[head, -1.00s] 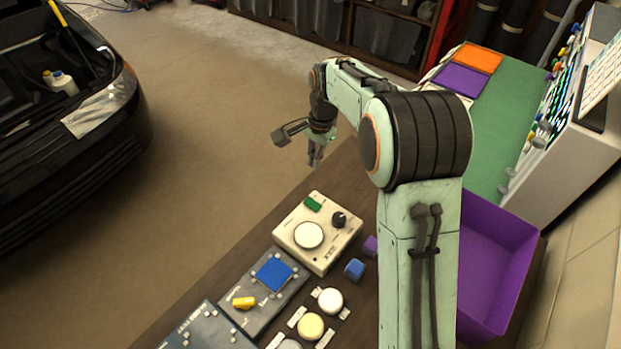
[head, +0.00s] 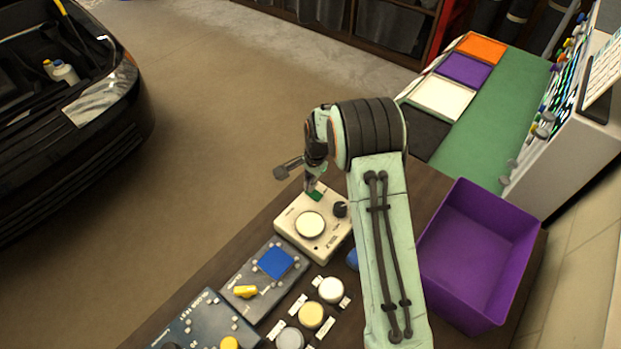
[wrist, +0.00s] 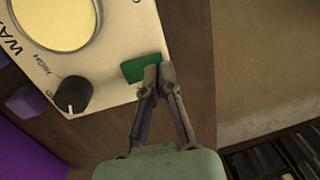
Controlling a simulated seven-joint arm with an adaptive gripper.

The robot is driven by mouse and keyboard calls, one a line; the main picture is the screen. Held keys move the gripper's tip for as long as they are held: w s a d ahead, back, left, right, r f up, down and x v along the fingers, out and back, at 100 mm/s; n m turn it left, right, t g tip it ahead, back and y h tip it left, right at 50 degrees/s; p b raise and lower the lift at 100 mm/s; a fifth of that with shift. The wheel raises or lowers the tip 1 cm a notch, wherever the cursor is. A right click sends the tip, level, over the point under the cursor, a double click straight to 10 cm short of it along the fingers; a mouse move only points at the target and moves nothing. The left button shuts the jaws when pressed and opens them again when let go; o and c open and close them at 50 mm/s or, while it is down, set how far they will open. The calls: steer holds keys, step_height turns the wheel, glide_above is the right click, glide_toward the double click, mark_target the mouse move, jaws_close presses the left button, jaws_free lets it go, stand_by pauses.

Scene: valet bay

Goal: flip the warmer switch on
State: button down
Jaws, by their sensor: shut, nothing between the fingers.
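The warmer (head: 291,219) is a cream box on the dark wooden bench with a round pale disc on top and a black knob (head: 340,209). Its green switch (head: 316,195) sits at the far edge of the box. The wrist view shows the warmer's corner, the knob (wrist: 73,95) and the green switch (wrist: 140,67). My gripper (head: 309,187) is shut and empty. In the wrist view its fingertips (wrist: 158,72) are right at the switch, overlapping its edge; I cannot tell whether they touch it.
Front left of the warmer stand a grey panel with a blue square (head: 276,262) and a dark blue box (head: 200,325). Several round jars, including a white one (head: 331,289), are nearby. A purple bin (head: 497,310) stands to the right.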

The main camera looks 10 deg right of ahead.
steer(key=shift+f, duration=0.25)
steer(key=shift+d, duration=0.1)
stand_by(0.3)
steer(key=shift+s+d+r, duration=0.35)
steer(key=shift+s+d, duration=0.05)
steer(key=shift+s, duration=0.05)
step_height(320, 180, up, 14)
steer(key=w+a, duration=0.1)
stand_by(0.5)
steer(key=shift+w+a, duration=0.1)
